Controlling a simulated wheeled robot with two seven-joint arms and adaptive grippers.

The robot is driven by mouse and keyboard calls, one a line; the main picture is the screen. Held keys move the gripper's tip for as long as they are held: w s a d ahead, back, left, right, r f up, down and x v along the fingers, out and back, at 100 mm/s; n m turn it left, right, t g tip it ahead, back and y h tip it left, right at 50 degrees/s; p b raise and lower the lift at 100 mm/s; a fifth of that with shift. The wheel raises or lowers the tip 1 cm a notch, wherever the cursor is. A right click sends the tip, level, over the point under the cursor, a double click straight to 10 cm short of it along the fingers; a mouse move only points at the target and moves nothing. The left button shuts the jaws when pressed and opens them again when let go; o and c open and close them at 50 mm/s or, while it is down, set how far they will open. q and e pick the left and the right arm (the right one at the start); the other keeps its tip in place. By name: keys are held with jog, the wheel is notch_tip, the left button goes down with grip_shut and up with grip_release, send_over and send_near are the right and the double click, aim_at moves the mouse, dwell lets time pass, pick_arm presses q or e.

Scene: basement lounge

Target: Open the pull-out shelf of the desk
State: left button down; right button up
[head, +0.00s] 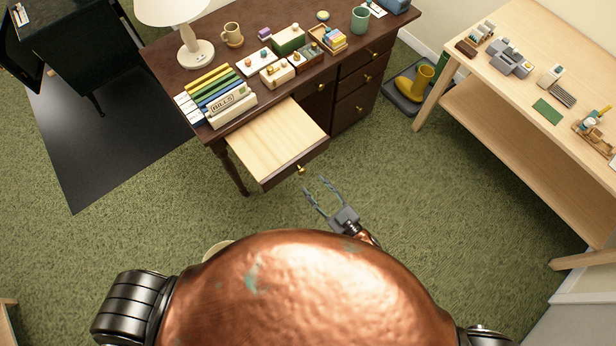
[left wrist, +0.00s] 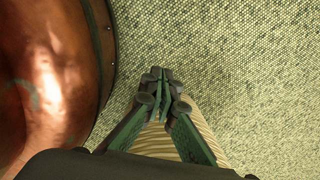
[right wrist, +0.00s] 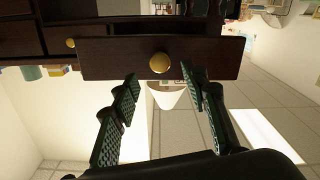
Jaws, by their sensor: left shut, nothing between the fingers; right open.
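The dark wooden desk (head: 230,30) stands at the top middle of the head view. Its pull-out shelf (head: 278,140), a pale wood board with a dark front, sticks well out from the desk and is empty. A brass knob (head: 301,170) sits on the shelf front; the right wrist view also shows this knob (right wrist: 160,62). My right gripper (head: 317,187) is open and empty, a short way in front of the knob, fingers pointing toward the front and not around the knob. My left gripper (left wrist: 163,76) is shut and empty beside my copper body, over the carpet; the head view does not show it.
The desktop holds a lamp (head: 196,52), a row of files (head: 214,94), mugs and small boxes. Closed drawers (head: 357,102) are right of the shelf. A pale table (head: 528,88) stands at the right.

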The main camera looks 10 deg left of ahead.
jog(key=v, duration=0.5)
jog(key=shift+s+d, duration=0.2)
dwell(0.3)
